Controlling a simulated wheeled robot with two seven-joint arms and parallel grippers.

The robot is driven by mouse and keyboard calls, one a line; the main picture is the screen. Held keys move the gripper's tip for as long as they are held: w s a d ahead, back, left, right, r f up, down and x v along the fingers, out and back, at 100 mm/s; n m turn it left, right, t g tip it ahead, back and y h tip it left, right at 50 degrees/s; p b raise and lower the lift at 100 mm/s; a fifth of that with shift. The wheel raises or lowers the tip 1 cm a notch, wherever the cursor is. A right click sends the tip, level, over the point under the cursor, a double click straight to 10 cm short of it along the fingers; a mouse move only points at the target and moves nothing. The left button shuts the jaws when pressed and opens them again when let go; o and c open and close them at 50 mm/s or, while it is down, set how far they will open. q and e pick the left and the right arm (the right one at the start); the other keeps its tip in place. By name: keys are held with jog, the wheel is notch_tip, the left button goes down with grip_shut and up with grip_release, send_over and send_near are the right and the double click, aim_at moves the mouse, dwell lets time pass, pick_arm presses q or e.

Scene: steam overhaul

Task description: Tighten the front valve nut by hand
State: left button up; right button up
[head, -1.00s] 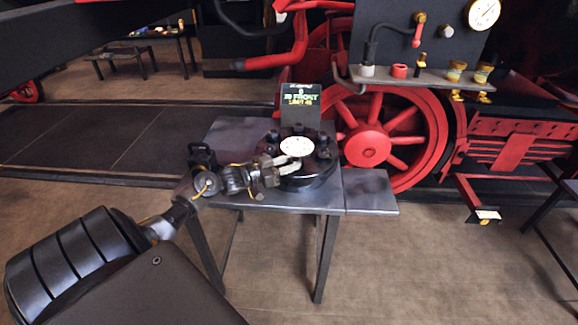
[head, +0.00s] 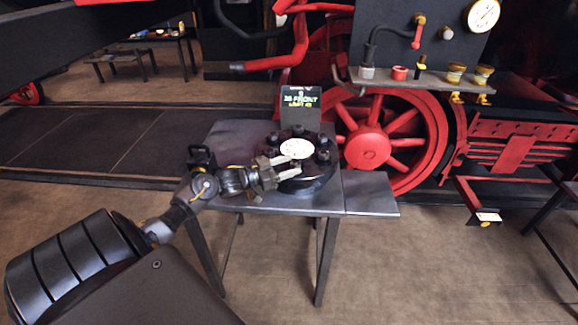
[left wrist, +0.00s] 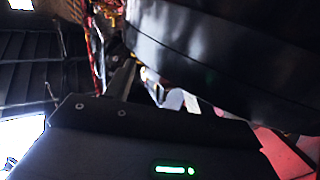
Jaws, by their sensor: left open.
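The round black valve cover (head: 318,184) sits on a small grey table, with several dark nuts around its rim and a pale dial (head: 297,149) on top. My left gripper (head: 294,166) is open, its two fingers reaching from the left to the near-left side of the cover, just below the dial. A dark sign (head: 300,108) behind the cover shows lit text with the word FRONT. My right gripper is not in view.
The table (head: 230,138) has bare top on its left and a lower side shelf (head: 370,192) on its right. A red spoked wheel (head: 368,147) and a gauge panel with a shelf (head: 425,80) stand close behind. The floor in front is clear.

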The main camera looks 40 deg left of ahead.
pick_arm(q)
jog(key=b+v, duration=0.1)
jog(key=v, duration=0.9)
jog(key=shift+b, duration=0.35)
jog(key=shift+s, duration=0.15)
